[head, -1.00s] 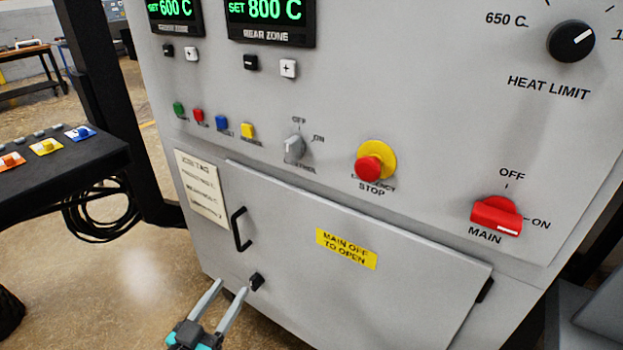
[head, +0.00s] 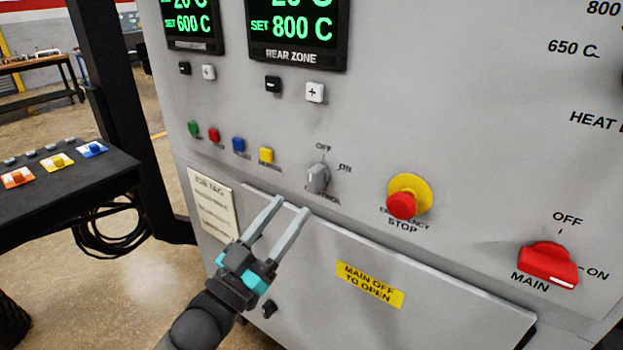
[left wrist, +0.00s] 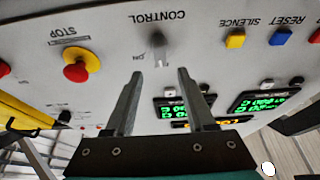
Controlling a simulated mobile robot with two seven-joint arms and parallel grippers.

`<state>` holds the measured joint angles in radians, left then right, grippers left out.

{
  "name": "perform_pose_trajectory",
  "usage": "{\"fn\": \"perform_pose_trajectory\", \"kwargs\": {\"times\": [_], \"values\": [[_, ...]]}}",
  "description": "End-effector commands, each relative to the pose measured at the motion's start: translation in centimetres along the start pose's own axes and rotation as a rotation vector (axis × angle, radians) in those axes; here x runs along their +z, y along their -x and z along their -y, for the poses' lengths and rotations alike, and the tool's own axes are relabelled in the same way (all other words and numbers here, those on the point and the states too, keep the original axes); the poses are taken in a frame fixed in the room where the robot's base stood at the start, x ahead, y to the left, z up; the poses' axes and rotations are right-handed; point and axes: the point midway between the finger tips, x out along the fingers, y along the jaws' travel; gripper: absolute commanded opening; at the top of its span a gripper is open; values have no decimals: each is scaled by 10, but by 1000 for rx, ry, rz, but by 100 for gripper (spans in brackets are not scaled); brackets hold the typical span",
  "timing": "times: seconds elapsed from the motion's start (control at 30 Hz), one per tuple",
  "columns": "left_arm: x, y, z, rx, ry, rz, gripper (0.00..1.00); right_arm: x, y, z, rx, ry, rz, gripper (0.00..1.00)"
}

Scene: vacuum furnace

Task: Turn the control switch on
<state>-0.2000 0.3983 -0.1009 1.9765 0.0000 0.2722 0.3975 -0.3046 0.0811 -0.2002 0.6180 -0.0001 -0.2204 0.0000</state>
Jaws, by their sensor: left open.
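The control switch (head: 318,178) is a small grey knob on the light grey furnace panel, with OFF above it and ON to its upper right. Its handle stands roughly upright, towards OFF. In the left wrist view the switch (left wrist: 158,48) appears upside down, beyond and between my fingertips. My left gripper (head: 291,205) is open and empty, just below and left of the switch in the head view. Its two fingers also show in the left wrist view (left wrist: 160,75), apart from the knob. My right gripper is not in view.
A yellow button (head: 266,155) and other coloured buttons lie left of the switch. The emergency stop (head: 402,204) is to its right. The red main switch (head: 548,265) has its white mark towards ON. A lower door carries a yellow label (head: 370,284).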

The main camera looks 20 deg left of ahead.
Motion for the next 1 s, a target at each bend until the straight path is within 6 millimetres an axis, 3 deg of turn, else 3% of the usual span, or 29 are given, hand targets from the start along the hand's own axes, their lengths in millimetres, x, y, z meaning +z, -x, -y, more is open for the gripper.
{"fn": "perform_pose_trajectory", "kwargs": {"times": [0.3, 0.5, 1.0], "values": [[-1, -48, 0, 1, 1, -3, 55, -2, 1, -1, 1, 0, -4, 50], [0, -70, 0, 0, 0, -1, 55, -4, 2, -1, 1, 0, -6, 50], [0, -81, 0, 1, 1, 1, 55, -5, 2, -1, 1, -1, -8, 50]]}}
